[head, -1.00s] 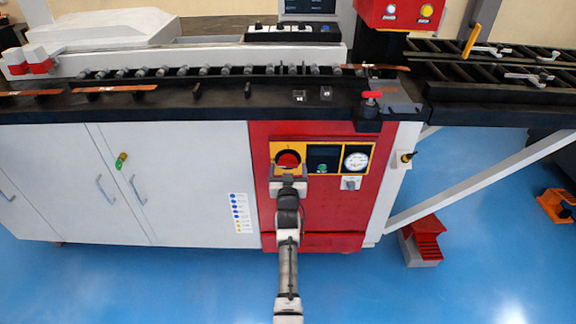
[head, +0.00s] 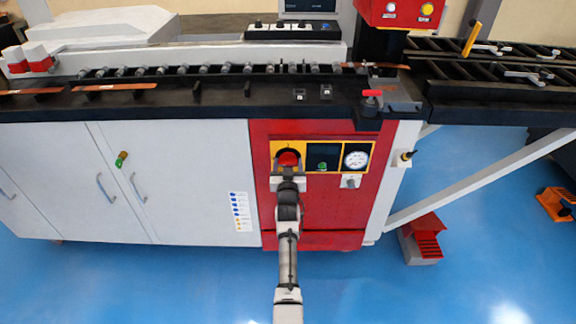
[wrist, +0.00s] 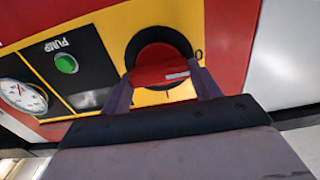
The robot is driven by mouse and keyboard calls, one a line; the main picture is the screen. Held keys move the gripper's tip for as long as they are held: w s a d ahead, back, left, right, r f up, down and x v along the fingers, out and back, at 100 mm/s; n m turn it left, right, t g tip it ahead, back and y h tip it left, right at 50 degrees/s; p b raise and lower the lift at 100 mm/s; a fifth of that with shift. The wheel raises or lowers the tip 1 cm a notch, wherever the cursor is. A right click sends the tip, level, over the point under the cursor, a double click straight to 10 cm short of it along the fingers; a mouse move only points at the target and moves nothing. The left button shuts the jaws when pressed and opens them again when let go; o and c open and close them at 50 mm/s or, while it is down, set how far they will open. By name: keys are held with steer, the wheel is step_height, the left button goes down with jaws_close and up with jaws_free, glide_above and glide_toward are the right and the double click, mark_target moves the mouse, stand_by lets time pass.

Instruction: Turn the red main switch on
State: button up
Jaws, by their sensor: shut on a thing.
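The red main switch (head: 288,158) is a round knob with a raised grip bar in a dark ring on a yellow plate, on the machine's red front panel. In the wrist view the switch (wrist: 158,58) shows a short white mark near the right of its grip bar. My gripper (head: 288,176) reaches it from below. In the wrist view my gripper (wrist: 163,86) has a finger on each side of the grip bar and is shut on it. The fingertip contact is partly hidden.
Right of the switch are a green PUMP button (wrist: 66,64), a pressure gauge (head: 356,160) and a small grey selector (head: 351,181). The dark bench edge (head: 200,112) runs above. A red step (head: 424,238) stands at lower right. The blue floor in front is clear.

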steer(key=m+b, duration=0.2)
steer(key=m, duration=0.1)
steer(key=shift+f+m, duration=0.1)
steer(key=shift+m, duration=0.3)
steer(key=m, duration=0.4)
steer(key=shift+d+m+b, duration=0.1)
steer(key=shift+m+b, duration=0.2)
steer(key=m+p, duration=0.1)
steer(key=m, duration=0.3)
steer(key=shift+d, duration=0.1)
steer(key=shift+f+m+p, duration=0.15)
steer(key=shift+m+p, duration=0.5)
steer(key=shift+m, duration=2.15)
steer(key=o, duration=1)
